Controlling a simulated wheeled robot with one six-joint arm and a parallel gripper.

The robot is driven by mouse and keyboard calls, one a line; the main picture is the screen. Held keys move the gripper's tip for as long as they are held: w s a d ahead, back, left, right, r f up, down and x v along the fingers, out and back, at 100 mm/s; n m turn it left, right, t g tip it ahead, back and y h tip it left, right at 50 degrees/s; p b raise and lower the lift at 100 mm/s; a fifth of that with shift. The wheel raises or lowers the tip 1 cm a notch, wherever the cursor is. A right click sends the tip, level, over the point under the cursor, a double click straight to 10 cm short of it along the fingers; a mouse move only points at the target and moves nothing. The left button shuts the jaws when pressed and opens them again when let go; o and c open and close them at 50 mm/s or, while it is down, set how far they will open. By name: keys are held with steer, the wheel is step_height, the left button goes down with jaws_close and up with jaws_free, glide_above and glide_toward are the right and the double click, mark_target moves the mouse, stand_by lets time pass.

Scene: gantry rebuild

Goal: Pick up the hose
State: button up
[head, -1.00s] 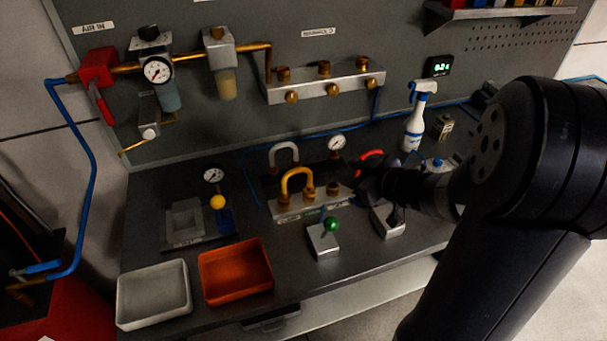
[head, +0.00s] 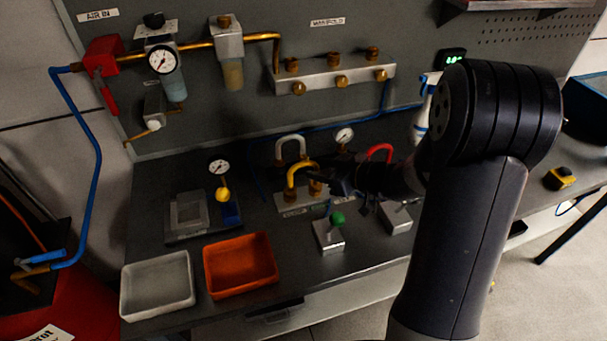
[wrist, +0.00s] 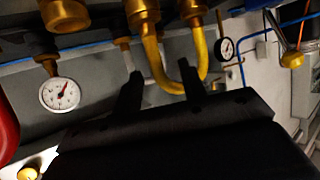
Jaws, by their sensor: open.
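Three bent U-shaped hoses show in the head view, and I cannot tell which is meant. The yellow hose (head: 291,178) arches over brass fittings on a metal block. The grey hose (head: 279,150) is behind it, and the red hose (head: 381,149) is to the right. My gripper (head: 318,175) is beside the yellow hose, at its right. In the wrist view my gripper (wrist: 160,72) is open. The yellow hose (wrist: 186,85) appears as a U near the right finger, and part of the grey hose (wrist: 160,77) shows between the fingers. Contact cannot be told.
A green-knobbed valve block (head: 328,236) stands in front of my gripper. An orange tray (head: 241,289) and a grey tray (head: 157,312) lie at the front left. A gauge stand (head: 229,205) is left of the hoses. A brass-ported manifold (head: 335,88) is on the back panel.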

steer(key=shift+x, duration=0.95)
jaws_close()
